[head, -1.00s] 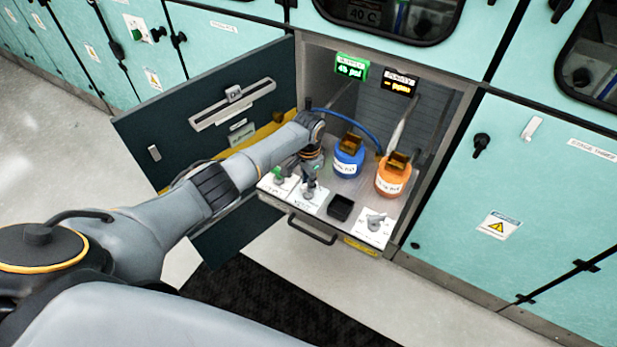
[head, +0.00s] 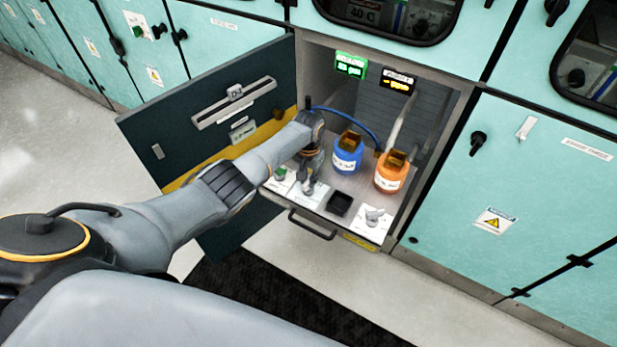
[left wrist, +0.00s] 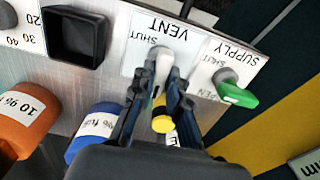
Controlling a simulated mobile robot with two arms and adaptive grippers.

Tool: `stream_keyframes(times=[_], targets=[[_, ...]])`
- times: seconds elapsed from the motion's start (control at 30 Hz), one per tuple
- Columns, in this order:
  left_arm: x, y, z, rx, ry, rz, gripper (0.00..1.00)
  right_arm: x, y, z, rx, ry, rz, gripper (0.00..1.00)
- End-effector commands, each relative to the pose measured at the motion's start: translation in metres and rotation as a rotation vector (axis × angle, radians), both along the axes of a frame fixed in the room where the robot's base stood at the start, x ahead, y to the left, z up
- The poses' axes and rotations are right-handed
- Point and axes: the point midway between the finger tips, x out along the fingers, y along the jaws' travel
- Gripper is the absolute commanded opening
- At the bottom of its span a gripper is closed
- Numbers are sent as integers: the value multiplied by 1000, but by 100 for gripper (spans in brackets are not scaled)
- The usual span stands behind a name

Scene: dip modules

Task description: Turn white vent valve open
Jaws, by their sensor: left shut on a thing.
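The white vent valve (left wrist: 164,66) is on a white plate marked VENT and SHUT, on the drawer panel. In the left wrist view its handle lies between the two fingers of my left gripper (left wrist: 161,82), which is shut on it. In the head view my left gripper (head: 308,186) reaches down to this plate (head: 314,200) and hides most of the valve. The green supply valve (left wrist: 236,94) is just beside it, with its handle slanted; it also shows in the head view (head: 280,174). My right gripper is not in view.
A black square tray (head: 339,204) and a grey dial (head: 373,216) are right of the gripper. A blue bottle (head: 347,158) and an orange bottle (head: 390,176) stand behind. The open dark door (head: 215,105) is on the left. A green display (head: 350,65) hangs above.

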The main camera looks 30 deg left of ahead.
Motion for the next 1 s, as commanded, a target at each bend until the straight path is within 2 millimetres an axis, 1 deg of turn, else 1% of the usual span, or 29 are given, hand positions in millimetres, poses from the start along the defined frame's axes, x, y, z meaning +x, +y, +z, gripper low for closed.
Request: stream_keyframes(times=[0.3,0.33,0.37,0.4,0.43,0.77,0.87,1.0], targets=[[1,0,1,0,-3,4,0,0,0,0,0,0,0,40],[1,0,1,0,-3,4,19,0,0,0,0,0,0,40],[1,0,1,0,-3,4,25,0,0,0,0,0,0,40],[1,0,1,0,-3,4,33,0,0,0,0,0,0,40],[1,0,1,0,-3,3,38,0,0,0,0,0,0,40],[1,0,1,0,-2,2,38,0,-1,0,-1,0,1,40],[1,0,6,-1,-3,2,38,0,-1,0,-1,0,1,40],[1,0,20,0,-4,0,38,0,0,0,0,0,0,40]])
